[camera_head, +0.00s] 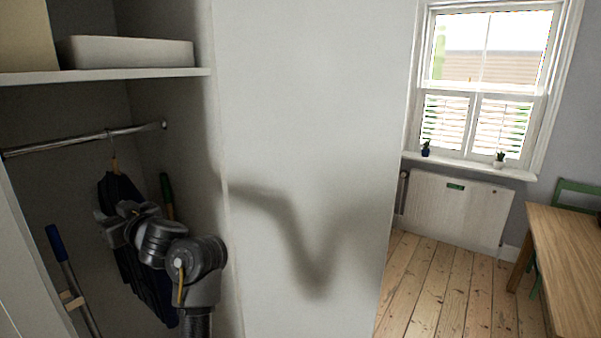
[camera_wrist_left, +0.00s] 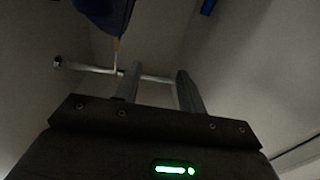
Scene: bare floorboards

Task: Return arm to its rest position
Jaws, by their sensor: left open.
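My left arm reaches into an open closet in the head view, with its gripper (camera_head: 108,218) in front of a dark garment (camera_head: 148,285). The garment hangs from the metal rail (camera_head: 80,142) on a hanger (camera_head: 114,165). In the left wrist view the two fingers of my left gripper (camera_wrist_left: 158,72) stand apart with nothing held between them. The rail (camera_wrist_left: 158,79) passes beyond the fingers. The hanger's hook (camera_wrist_left: 117,58) and part of the dark blue garment (camera_wrist_left: 104,14) are beside the left finger in that view. My right gripper is not in view.
A shelf (camera_head: 110,75) with a white box (camera_head: 125,52) is above the rail. A blue-topped pole (camera_head: 72,275) leans at the left. The closet's white side panel (camera_head: 310,120) is close to the arm's right. A wooden table (camera_head: 570,250) stands far right beyond open floorboards (camera_head: 435,290).

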